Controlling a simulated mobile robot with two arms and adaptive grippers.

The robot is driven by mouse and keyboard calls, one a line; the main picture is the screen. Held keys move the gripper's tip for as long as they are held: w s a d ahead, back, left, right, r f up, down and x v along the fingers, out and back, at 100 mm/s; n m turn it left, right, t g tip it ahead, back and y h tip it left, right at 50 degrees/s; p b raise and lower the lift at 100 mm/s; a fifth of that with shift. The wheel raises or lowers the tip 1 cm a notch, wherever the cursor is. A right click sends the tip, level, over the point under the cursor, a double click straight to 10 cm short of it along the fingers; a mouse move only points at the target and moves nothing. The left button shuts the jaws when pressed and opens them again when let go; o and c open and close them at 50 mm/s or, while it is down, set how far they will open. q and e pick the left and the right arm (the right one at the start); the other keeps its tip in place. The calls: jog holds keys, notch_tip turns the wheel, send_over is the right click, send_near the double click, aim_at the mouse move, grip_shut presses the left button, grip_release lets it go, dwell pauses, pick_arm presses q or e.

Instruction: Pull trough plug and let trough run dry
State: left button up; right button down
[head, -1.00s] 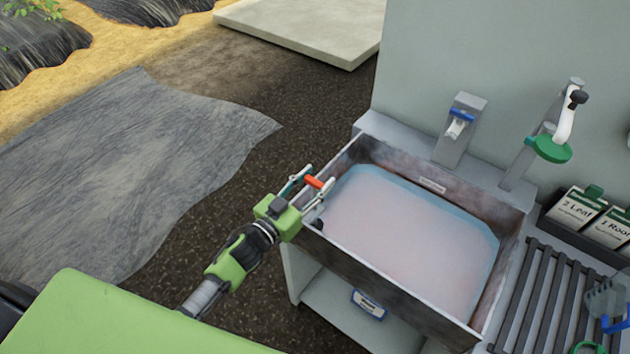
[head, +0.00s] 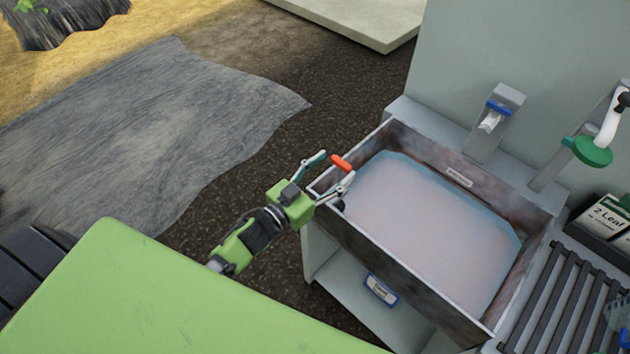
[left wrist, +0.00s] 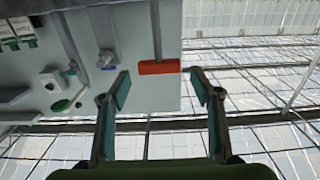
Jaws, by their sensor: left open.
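The trough (head: 373,238) is a stained metal basin holding cloudy pinkish liquid (head: 430,225). A red-orange bar-shaped handle (head: 341,163), which I take to be the plug's, shows at the trough's left end. It also shows in the left wrist view (left wrist: 159,67), crosswise ahead of the fingers. My left gripper (head: 335,168) is open at the trough's left rim, its fingertips spread around or just short of the handle and not closed on it. A small dark round thing (head: 338,204) sits in the near left corner, partly hidden by a finger. My right gripper is out of view.
A tap with a blue band (head: 498,107) and a green-and-white fitting (head: 590,148) stand behind the trough. A slatted rack (head: 545,300) and labelled boxes (head: 605,218) are at right. The dark floor left of the trough is clear.

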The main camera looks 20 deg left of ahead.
pick_arm(q)
jog(key=v, duration=0.8)
jog(key=shift+s, duration=0.2)
jog(key=shift+a, duration=0.1)
jog(key=s+a+f+n+g+y+b, duration=0.1)
jog(key=s+a+f+g+y, duration=0.15)
jog(key=f, duration=0.85)
jog(key=s+a+f+n+g+y+b, duration=0.15)
jog(key=s+f, duration=0.25)
jog(key=f, duration=0.7)
jog(key=s+a+f+g+y+b, duration=0.1)
jog(key=s+f+g, duration=0.2)
jog(key=f, duration=0.8)
jog(key=s+d+f+g+b, duration=0.1)
jog(key=s+f+g, duration=0.3)
jog(key=s+f, duration=0.6)
jog(key=s+d+f+g+y+b, duration=0.1)
jog(key=s+f+g, duration=0.4)
jog(key=s+f, duration=0.6)
jog(key=s+m+b, duration=0.1)
jog(key=s, duration=0.8)
jog(key=shift+d, duration=0.4)
jog(key=shift+f, duration=0.1)
